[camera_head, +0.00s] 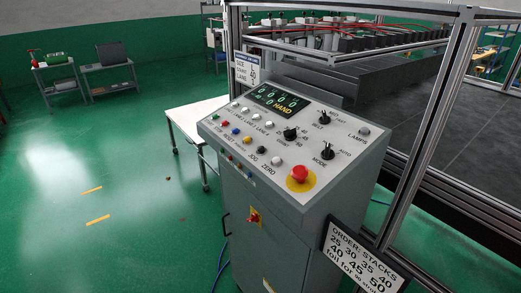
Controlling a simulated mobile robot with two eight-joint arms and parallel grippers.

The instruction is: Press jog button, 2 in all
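The grey control console (330,193) stands in the middle with a sloped button panel. A row of small round buttons runs along its front left part. The small black button (261,149) sits just above a label that appears to read JOG, and seems to be the jog button. A white button (276,160) by the ZERO label is to its right, and a blue button (236,131) is further left. At this size I cannot tell whether the black button is pressed. The display (278,101) shows digits and the word HAND. Neither gripper is in view.
A red emergency stop (299,174) on a yellow disc and a MODE knob (327,151) are right of the buttons. A metal frame (410,140) rises behind the console. An order sign (364,258) hangs at lower right. The green floor (120,190) at left is mostly clear.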

